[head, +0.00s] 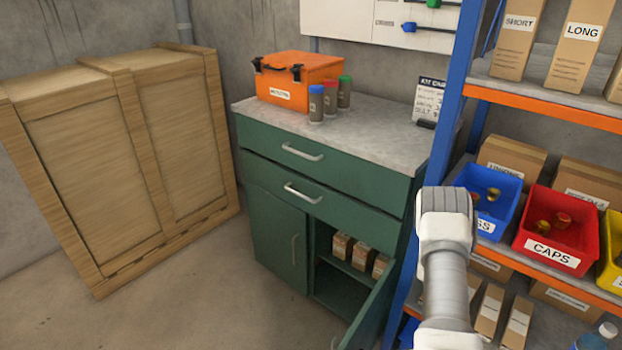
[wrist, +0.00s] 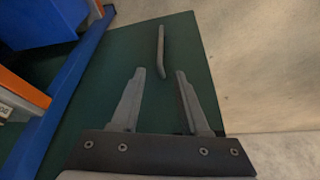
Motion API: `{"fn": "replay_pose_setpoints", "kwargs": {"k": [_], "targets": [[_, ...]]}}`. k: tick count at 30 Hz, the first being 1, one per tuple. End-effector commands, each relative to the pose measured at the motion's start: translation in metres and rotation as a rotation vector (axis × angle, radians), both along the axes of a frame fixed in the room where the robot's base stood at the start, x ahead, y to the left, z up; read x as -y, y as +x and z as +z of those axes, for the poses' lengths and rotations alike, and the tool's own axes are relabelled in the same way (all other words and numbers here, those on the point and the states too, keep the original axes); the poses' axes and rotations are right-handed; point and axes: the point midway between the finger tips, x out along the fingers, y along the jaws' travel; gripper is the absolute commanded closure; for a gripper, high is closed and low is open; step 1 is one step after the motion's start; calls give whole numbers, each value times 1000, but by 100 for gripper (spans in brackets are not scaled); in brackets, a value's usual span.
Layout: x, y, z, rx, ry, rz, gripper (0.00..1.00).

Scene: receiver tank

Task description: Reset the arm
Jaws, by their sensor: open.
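My arm (head: 446,265) rises at the lower right of the head view, in front of the blue and orange shelf rack; my gripper does not show there. In the wrist view my gripper (wrist: 156,75) is open and empty, its two fingers apart. Beyond the fingers is a green cabinet door (wrist: 185,45) with a grey bar handle (wrist: 161,50). The handle lies past the fingertips and between them in the picture; I see no clear contact. In the head view the green cabinet (head: 330,195) has its right door (head: 370,310) standing open.
Small boxes (head: 341,245) stand inside the cabinet. An orange toolbox (head: 295,80) and several capped jars (head: 330,100) stand on top. The rack (head: 440,130) with bins is close at right. A wooden crate (head: 110,160) stands left; the floor (head: 190,290) before it is clear.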

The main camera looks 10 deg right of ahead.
Motion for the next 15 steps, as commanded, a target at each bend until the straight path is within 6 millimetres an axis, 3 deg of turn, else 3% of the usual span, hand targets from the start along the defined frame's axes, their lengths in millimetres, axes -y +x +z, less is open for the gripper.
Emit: {"fn": "replay_pose_setpoints", "kwargs": {"k": [5,15], "targets": [[7,15,17,6,-30,-8,55],[30,72,105,22,-154,-79,55]]}}
